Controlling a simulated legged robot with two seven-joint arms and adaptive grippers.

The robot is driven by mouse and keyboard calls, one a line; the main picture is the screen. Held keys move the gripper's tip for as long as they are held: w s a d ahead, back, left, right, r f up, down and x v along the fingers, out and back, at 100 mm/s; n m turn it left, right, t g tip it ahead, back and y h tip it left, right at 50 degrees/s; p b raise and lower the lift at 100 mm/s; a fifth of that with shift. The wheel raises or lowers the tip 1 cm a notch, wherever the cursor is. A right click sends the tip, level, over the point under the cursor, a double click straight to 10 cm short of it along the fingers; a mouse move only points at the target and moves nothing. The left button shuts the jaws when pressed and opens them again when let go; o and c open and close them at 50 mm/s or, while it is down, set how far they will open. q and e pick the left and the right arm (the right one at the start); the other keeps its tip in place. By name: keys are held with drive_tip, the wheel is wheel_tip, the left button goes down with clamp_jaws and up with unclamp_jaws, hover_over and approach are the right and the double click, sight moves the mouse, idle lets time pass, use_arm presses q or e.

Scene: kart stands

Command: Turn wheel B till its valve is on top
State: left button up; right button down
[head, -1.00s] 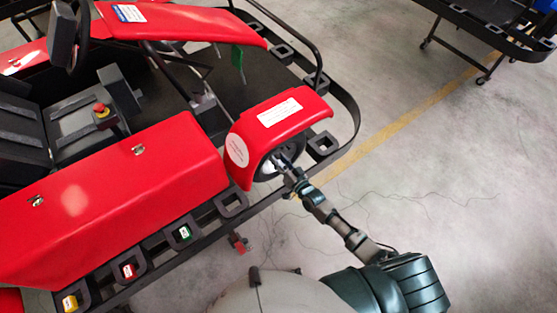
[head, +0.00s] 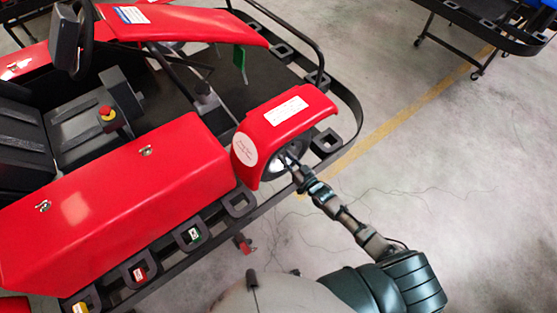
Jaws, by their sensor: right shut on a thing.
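A wheel (head: 272,171) of the red kart shows under the red front fender (head: 287,118). It has a dark tyre and a light rim, and the fender hides its upper part. I cannot make out a valve or a letter B on it. My right gripper (head: 287,158) is at the wheel's face and shut on a part of the wheel; its fingertips are small and partly hidden. My right arm reaches to it from the lower right. My left gripper is not in view.
The kart's red side pod (head: 115,205) lies left of the wheel. A black bumper rail (head: 353,112) with square brackets runs around the kart. Small coloured tags sit along the rail (head: 193,235). Another black stand (head: 480,35) is at the upper right. Grey floor (head: 440,170) is clear on the right.

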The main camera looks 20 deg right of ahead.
drive_tip(key=shift+a+r+n, duration=0.2)
drive_tip(key=shift+r+n, duration=0.15)
drive_tip(key=shift+n, duration=0.15)
drive_tip(key=shift+d+n, duration=0.1)
drive_tip(key=shift+n, duration=0.4)
drive_tip(key=shift+d+f+n+p, duration=0.1)
drive_tip(key=shift+d+n+p, duration=0.05)
drive_tip(key=shift+n+p, duration=0.2)
drive_tip(key=shift+d+n, duration=0.2)
drive_tip(key=shift+n, duration=1.25)
drive_tip(key=shift+a+n, duration=0.15)
drive_tip(key=shift+n, duration=0.25)
drive_tip(key=shift+a+n, duration=0.25)
drive_tip(key=shift+n, duration=0.75)
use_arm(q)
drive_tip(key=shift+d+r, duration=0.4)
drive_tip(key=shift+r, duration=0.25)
use_arm(e)
drive_tip(key=shift+d+f+n, duration=0.1)
drive_tip(key=shift+n, duration=0.7)
